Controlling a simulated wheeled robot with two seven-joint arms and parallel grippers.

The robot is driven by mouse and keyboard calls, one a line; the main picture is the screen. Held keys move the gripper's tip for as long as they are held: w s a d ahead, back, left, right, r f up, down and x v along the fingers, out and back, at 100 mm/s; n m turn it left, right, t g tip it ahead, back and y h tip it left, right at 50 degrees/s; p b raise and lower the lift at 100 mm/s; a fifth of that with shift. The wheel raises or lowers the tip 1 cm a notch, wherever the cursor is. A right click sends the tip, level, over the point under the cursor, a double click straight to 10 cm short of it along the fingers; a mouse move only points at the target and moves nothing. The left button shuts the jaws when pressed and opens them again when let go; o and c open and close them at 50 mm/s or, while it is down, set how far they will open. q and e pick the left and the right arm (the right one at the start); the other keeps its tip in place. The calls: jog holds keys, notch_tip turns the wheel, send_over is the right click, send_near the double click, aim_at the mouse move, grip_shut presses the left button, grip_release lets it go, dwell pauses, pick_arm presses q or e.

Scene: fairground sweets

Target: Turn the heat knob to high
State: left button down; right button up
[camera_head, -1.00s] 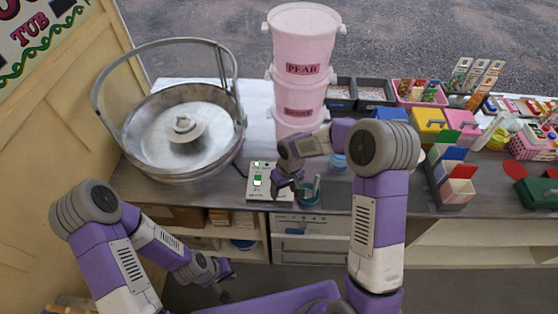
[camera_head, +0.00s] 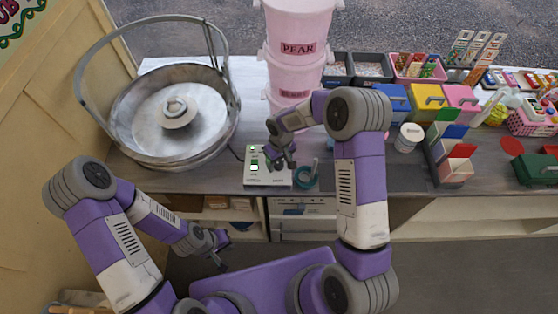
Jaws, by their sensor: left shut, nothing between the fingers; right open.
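The control box (camera_head: 262,180) is a small pale panel on the counter, right of the metal candy-floss bowl (camera_head: 172,115). It shows green and white switches or lights. My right gripper (camera_head: 280,160) is open over the box's right part, coming in from the right. Its fingers hide that part of the box, where I cannot make out the heat knob or whether the fingers touch it. My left gripper (camera_head: 222,258) is shut and empty, low in front of the counter and away from the box.
A teal ring-shaped holder (camera_head: 305,178) stands just right of the box. Stacked pink tubs (camera_head: 298,50) rise behind my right gripper. A white-lidded jar (camera_head: 409,138) and coloured boxes (camera_head: 426,100) stand further right. The counter in front of the bowl is bare.

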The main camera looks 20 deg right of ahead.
jog(key=shift+w+f, duration=0.1)
jog(key=shift+w, duration=0.05)
jog(key=shift+c, duration=0.9)
jog(key=c, duration=0.9)
jog(key=shift+m+b, duration=1.15)
jog(key=shift+m, duration=0.25)
jog(key=m+b, duration=0.2)
jog(key=m, duration=0.5)
jog(key=shift+t+b, duration=0.3)
jog(key=m, duration=0.3)
jog(key=shift+m, duration=0.4)
jog(key=m+p, duration=0.1)
jog(key=m, duration=0.1)
jog(key=m+p, duration=0.1)
jog(key=m, duration=0.1)
jog(key=shift+s+m, duration=0.2)
jog(key=shift+m, duration=0.1)
jog(key=m+p, duration=0.3)
jog(key=m, duration=0.2)
jog(key=shift+m+h, duration=0.3)
jog(key=shift+h, duration=0.1)
